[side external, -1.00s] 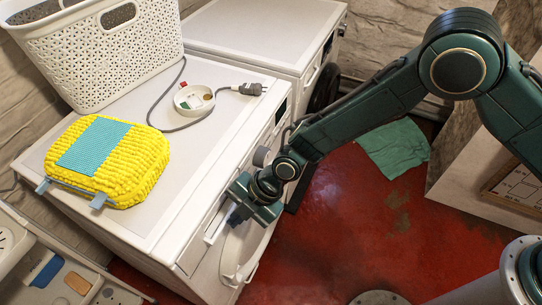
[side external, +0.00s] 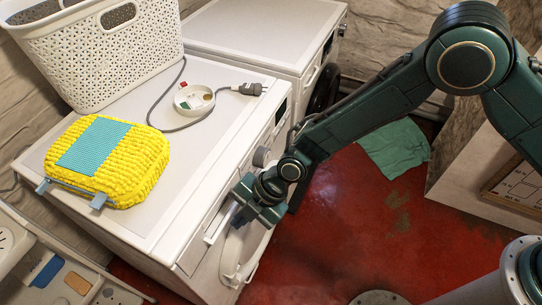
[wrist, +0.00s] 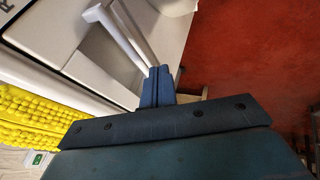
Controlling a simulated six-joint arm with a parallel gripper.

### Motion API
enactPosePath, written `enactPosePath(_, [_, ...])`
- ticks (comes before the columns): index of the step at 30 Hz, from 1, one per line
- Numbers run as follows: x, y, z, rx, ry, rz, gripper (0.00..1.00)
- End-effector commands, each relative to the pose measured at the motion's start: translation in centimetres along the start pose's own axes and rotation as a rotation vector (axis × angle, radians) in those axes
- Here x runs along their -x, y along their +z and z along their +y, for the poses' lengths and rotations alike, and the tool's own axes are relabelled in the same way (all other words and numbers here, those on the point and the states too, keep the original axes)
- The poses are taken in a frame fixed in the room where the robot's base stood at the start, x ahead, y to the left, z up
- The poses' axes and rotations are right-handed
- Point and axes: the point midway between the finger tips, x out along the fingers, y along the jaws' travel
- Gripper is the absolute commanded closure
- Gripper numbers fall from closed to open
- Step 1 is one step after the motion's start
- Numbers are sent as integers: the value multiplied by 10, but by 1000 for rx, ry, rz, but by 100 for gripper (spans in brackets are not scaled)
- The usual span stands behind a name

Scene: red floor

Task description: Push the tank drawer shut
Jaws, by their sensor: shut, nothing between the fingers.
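The tank drawer (side external: 221,223) is a narrow white front at the upper left of the near white machine's face. It stands out a little from the machine. In the wrist view its pale front (wrist: 122,35) runs diagonally, with a grey recess behind it. My gripper (side external: 238,214) is at the drawer's right end and hides part of it. In the wrist view my gripper's dark blue fingertips (wrist: 159,72) are together, with nothing between them. They overlap the drawer front's near end; I cannot tell whether they touch it.
The round door (side external: 240,262) bulges below the drawer.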

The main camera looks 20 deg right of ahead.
Motion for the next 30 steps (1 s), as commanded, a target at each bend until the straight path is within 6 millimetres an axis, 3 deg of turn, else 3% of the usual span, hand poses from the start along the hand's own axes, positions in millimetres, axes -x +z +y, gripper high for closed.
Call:
enactPosePath(7, [17, -2, -23, -3, -11, 0, 100])
enactPosePath(21, [84, -1, -21, -4, -8, 0, 100])
enactPosePath(30, [110, -1, -22, -3, -10, 1, 100])
